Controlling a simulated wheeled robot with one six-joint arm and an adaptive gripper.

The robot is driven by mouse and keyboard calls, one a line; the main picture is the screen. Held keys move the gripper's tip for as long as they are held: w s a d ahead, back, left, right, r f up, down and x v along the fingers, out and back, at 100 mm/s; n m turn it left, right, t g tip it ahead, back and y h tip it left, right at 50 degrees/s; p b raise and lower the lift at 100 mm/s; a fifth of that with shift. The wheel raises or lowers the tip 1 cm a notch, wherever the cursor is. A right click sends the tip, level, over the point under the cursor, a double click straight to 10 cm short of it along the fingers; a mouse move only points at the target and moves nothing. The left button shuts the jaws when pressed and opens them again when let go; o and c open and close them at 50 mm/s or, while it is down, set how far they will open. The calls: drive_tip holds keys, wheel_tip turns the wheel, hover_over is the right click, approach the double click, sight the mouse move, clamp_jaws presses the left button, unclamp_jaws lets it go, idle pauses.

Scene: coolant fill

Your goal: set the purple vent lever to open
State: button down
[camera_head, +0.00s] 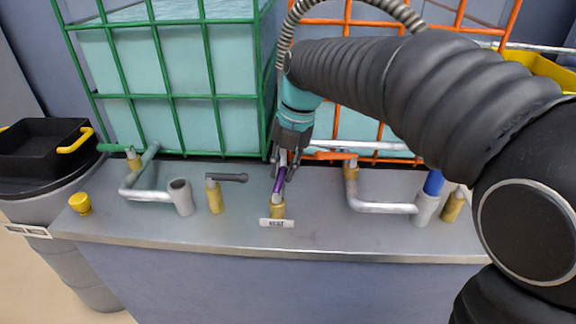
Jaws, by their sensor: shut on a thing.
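The purple vent lever (279,186) sits on a short brass valve (277,208) in the middle of the bench, behind a small white label plate (277,223). The lever points up and back from the valve, away from the bench's front edge. My gripper (284,172) comes down from above and behind the valve, with its fingers shut around the purple lever. The fingers hide part of the lever, and the lever's exact angle is hard to tell.
A green-caged tank (160,98) stands behind left and an orange-caged tank (345,122) behind right. Left of the lever are a grey-handled valve (213,197) and a grey pipe (180,198). Right is a bent pipe (385,207) with a blue-topped end (433,183). A black bin (42,148) stands far left.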

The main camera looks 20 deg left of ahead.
drive_tip(key=c, duration=1.1)
unclamp_jaws()
drive_tip(key=r, duration=0.4)
drive_tip(key=d+r, duration=0.1)
drive_tip(key=r, duration=0.3)
drive_tip(key=d+r, duration=0.1)
drive_tip(key=r, duration=0.2)
drive_tip(key=shift+w+d+r, duration=0.1)
drive_tip(key=shift+d+r, duration=0.05)
drive_tip(key=shift+r, duration=0.25)
